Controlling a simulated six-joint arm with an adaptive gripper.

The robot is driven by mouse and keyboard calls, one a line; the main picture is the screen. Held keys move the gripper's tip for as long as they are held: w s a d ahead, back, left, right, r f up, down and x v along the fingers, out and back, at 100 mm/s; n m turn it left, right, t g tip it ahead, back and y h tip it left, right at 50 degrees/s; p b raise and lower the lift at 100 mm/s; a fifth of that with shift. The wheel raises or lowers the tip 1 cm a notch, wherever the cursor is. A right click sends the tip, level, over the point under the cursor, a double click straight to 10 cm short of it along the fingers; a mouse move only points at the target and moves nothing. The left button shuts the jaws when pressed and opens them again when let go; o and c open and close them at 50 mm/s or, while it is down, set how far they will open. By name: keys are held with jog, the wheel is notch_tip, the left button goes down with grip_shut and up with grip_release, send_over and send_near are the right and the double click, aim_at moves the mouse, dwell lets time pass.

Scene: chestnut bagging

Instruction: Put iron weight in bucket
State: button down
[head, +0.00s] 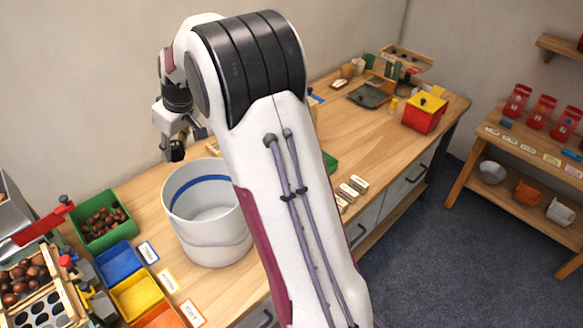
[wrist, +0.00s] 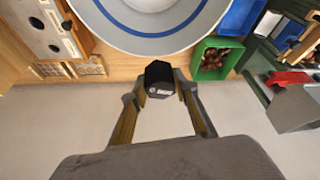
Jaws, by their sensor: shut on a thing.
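My gripper (wrist: 160,85) is shut on a dark, faceted iron weight (wrist: 159,76), which shows between its fingertips in the wrist view. In the head view the weight (head: 174,151) hangs below my gripper (head: 172,138), behind and a little above the bucket. The white bucket (head: 213,245) with a blue band inside stands on the wooden table, and its visible inside looks empty. In the wrist view the bucket (wrist: 150,43) lies at the top, beyond the weight. The weight appears outside the bucket's rim, on the wall side. My arm hides part of the bucket's right side.
A green bin (head: 126,240) of chestnuts, a blue bin (head: 118,262) and a yellow bin (head: 138,298) stand left of the bucket. A red device (head: 45,222) is at far left. A red-and-yellow box (head: 424,115) is at the table's far right. The wall is close behind.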

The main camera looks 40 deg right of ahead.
jog(key=w+d+f+n, duration=0.2)
jog(key=w+d, duration=0.1)
jog(key=d, duration=0.2)
jog(key=s+d+f+n+y, duration=0.1)
jog(key=s+d+f+n, duration=0.1)
jog(key=f, duration=0.5)
jog(key=s+d+f+n+g+y, duration=0.1)
jog(key=s+d+f+n, duration=0.1)
jog(key=d+f, duration=0.4)
jog(key=shift+s+f+n+g, duration=0.3)
jog(key=shift+f+n, duration=0.6)
jog(key=shift+f, duration=0.2)
jog(key=shift+f, duration=2)
jog(key=shift+d+f, duration=0.1)
jog(key=shift+f, duration=1.9)
jog(key=shift+f, duration=0.1)
